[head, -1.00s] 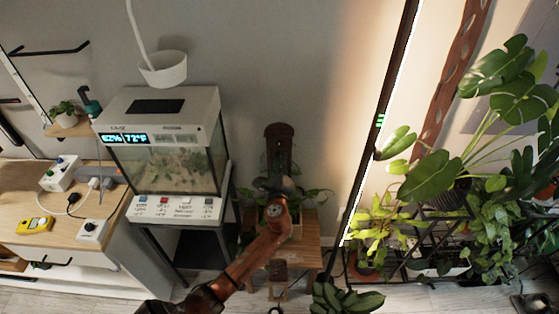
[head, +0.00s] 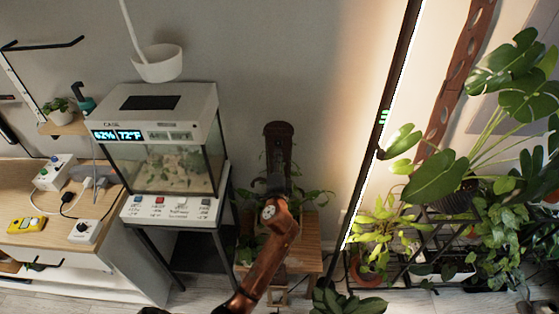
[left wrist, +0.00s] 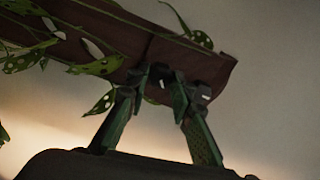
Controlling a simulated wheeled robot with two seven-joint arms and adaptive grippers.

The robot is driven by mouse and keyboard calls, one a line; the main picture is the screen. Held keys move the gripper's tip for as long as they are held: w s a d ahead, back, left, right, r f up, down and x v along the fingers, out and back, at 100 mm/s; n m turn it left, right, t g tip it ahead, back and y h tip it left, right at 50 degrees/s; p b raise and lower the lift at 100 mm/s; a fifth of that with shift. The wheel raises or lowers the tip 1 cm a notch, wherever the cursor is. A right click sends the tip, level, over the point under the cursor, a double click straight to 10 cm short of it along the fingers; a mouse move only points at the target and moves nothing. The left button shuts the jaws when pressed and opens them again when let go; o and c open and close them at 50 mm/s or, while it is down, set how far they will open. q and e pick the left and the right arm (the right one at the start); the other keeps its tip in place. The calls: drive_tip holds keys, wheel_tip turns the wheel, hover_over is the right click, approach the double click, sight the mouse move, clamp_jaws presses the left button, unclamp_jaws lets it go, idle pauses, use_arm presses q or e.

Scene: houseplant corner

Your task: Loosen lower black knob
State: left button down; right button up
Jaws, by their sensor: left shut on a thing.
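In the left wrist view a brown board (left wrist: 110,38) with several holes slants across the top, with leaves around it. My left gripper (left wrist: 160,84) reaches its lower edge, its two green-and-black fingers closed in on a small black knob (left wrist: 161,73). The knob is mostly hidden by the fingertips. In the head view the brown board (head: 278,140) stands upright behind my arm, and my left gripper (head: 274,185) is at it, mostly covered by my own wrist. I cannot tell other knobs on the board apart. My right gripper is in neither view.
A wooden plant stand (head: 305,262) with leafy plants is around the board. A glass terrarium (head: 170,165) stands at left, beside a wooden desk (head: 30,242) with switches. A tall light bar (head: 378,140) and a plant rack (head: 440,225) are close at right.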

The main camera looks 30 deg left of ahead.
use_arm(q)
drive_tip(key=shift+n+b, duration=1.2)
drive_tip(key=shift+n, duration=3.9)
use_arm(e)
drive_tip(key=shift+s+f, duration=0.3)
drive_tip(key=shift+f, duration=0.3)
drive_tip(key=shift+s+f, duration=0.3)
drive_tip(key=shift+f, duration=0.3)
use_arm(q)
drive_tip(key=c, duration=1.7)
unclamp_jaws()
drive_tip(key=shift+r, duration=0.1)
wheel_tip(320, 180, up, 10)
drive_tip(key=shift+f, duration=0.1)
drive_tip(key=shift+a, duration=0.1)
